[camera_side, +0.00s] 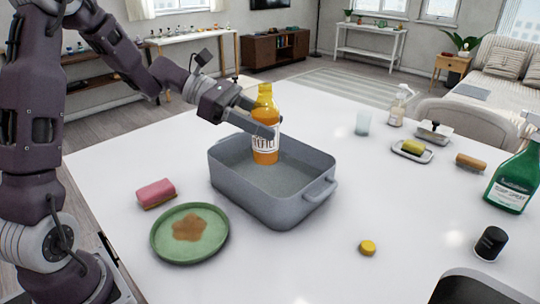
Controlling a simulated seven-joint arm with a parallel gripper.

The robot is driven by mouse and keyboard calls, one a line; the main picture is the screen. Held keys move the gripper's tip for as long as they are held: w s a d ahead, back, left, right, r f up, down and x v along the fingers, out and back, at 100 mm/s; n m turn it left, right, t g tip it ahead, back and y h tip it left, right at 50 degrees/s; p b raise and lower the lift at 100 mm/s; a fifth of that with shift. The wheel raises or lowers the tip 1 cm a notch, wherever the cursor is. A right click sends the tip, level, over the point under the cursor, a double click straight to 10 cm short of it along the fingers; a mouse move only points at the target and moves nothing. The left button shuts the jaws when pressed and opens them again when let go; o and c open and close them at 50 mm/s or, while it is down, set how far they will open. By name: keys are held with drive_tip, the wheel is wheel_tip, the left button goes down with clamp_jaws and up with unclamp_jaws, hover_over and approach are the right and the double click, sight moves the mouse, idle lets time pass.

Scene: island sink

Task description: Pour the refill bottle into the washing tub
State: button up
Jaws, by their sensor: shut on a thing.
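The refill bottle (265,143) is orange with a white label and a yellow upper part. It is upright, and in this view it overlaps the inside of the washing tub. My gripper (268,119) is shut on the bottle around its upper body, coming from the left. The washing tub (245,196) is a grey rectangular basin with handles, standing on the white counter. Its visible floor looks pale grey. I cannot tell whether the bottle's base touches the tub floor or hangs above it. A yellow cap (368,247) lies on the counter right of the tub.
A pink sponge (156,193) and a green plate (190,234) with a brown stain lie left of the tub. A green spray bottle (513,182), black-capped jar (490,243), soap dish (412,151), brush (470,162), glass (363,123) and pump bottle (398,106) stand right. The counter's front middle is mostly clear.

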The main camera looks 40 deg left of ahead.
sight(266, 142)
drive_tip(key=shift+f, duration=2.1)
drive_tip(key=shift+a+n, duration=0.1)
drive_tip(key=shift+n, duration=0.3)
drive_tip(key=shift+w+a+r+n+g+h, duration=0.15)
drive_tip(key=shift+n+g+h, duration=0.15)
drive_tip(key=shift+n+h, duration=0.15)
drive_tip(key=shift+w+a+f+n+g+h, duration=0.15)
drive_tip(key=shift+n+g+h, duration=0.2)
drive_tip(key=shift+n, duration=0.2)
drive_tip(key=n, duration=0.1)
drive_tip(key=h, duration=0.1)
drive_tip(key=w+n, duration=0.1)
drive_tip(key=shift+a+f+n+g+h, duration=0.25)
drive_tip(key=shift+n+g+h, duration=0.05)
drive_tip(key=shift+g, duration=0.05)
drive_tip(key=n, duration=0.1)
drive_tip(key=s+f+n+h, duration=0.1)
drive_tip(key=n, duration=0.1)
drive_tip(key=shift+d+h, duration=0.3)
drive_tip(key=shift+d, duration=0.05)
drive_tip(key=shift+s+d+f+n+h, duration=0.15)
drive_tip(key=shift+n+h, duration=0.1)
drive_tip(key=shift+n, duration=0.25)
drive_tip(key=shift+f+n+h, duration=0.1)
drive_tip(key=shift+n+h, duration=0.15)
drive_tip(key=shift+n, duration=0.25)
drive_tip(key=shift+n, duration=0.3)
drive_tip(key=shift+w+a+r+n+h, duration=0.3)
drive_tip(key=shift+r+n+h, duration=0.15)
drive_tip(key=shift+n, duration=0.25)
